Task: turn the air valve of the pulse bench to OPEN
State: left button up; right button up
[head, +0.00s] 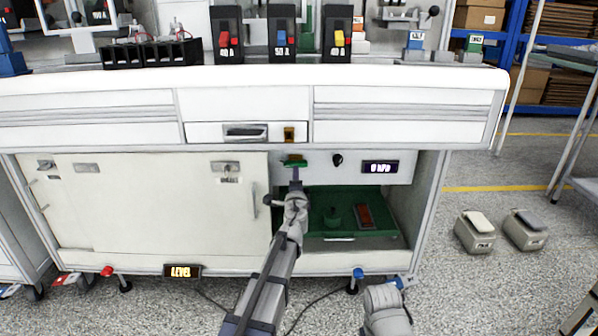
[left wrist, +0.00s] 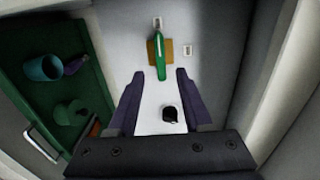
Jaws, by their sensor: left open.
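The air valve has a green lever handle (head: 295,163) on a brass-coloured body, set on the pale back panel inside the bench's open lower bay. In the left wrist view the green handle (left wrist: 160,55) points towards me, with two small plates near it whose text is unreadable. My left gripper (head: 296,181) is just in front of the valve in the head view. In the left wrist view its two fingers (left wrist: 160,75) are open and empty, with the handle's near end between their tips in the picture; I see no contact. My right gripper is not in view.
A black knob (head: 337,160) and a dark display (head: 380,167) sit right of the valve. A green tray (head: 385,219) with a red block (head: 364,216) lies below. The closed white cabinet door (head: 150,200) borders the bay on the left, the drawer (head: 210,132) above.

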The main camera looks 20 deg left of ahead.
aim_at(296, 164)
pick_arm(q)
jog(key=x, duration=0.7)
jog(key=shift+w, duration=0.4)
jog(key=shift+a, duration=0.1)
grip_shut()
